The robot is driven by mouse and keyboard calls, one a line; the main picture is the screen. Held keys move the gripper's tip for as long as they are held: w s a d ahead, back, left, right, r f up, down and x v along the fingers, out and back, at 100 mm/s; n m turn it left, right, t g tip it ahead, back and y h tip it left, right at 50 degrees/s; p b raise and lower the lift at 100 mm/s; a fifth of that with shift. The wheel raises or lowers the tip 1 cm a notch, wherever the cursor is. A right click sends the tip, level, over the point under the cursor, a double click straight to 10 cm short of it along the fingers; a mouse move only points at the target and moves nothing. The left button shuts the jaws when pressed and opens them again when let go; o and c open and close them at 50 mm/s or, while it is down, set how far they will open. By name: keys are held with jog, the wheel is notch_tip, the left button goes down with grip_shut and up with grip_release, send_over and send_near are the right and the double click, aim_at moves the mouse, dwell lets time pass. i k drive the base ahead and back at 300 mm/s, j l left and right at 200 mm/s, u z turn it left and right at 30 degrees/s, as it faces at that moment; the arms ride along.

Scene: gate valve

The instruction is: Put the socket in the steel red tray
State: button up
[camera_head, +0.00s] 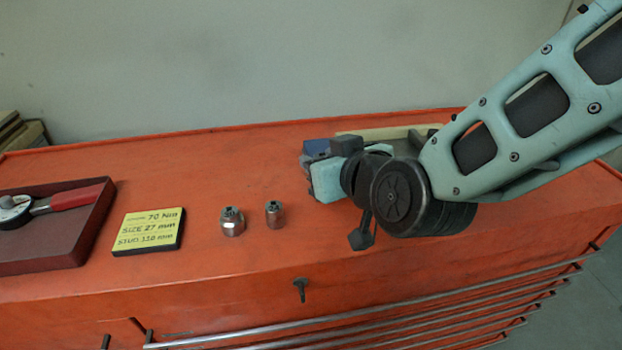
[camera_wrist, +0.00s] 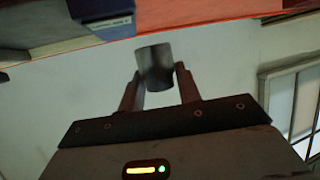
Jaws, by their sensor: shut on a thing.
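In the wrist view my gripper (camera_wrist: 158,74) is shut on a grey cylindrical socket (camera_wrist: 154,62), which sits between its two fingertips. In the head view my arm hides the fingers and this socket. Two more metal sockets stand upright on the orange cabinet top: a wider one (camera_head: 232,221) and a narrower one (camera_head: 274,214), both left of my arm. A dark red tray (camera_head: 60,256) lies at the left of the cabinet top, cut off by the picture edge. A wrench (camera_head: 75,198) with a red handle lies in it.
A yellow label block (camera_head: 148,232) with writing lies between the tray and the sockets on the orange cabinet top (camera_head: 200,290). A blue box (camera_head: 316,148) and a pale strip (camera_head: 385,132) show behind my wrist. The wall (camera_head: 250,70) rises behind the cabinet.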

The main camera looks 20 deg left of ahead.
aim_at(26, 249)
jog(key=k+j+u, duration=0.2)
jog(key=j, duration=0.35)
jog(key=j+u, duration=0.2)
jog(key=j, duration=0.35)
jog(key=j+u, duration=0.2)
jog(key=j, duration=0.35)
jog(key=k+j, duration=0.05)
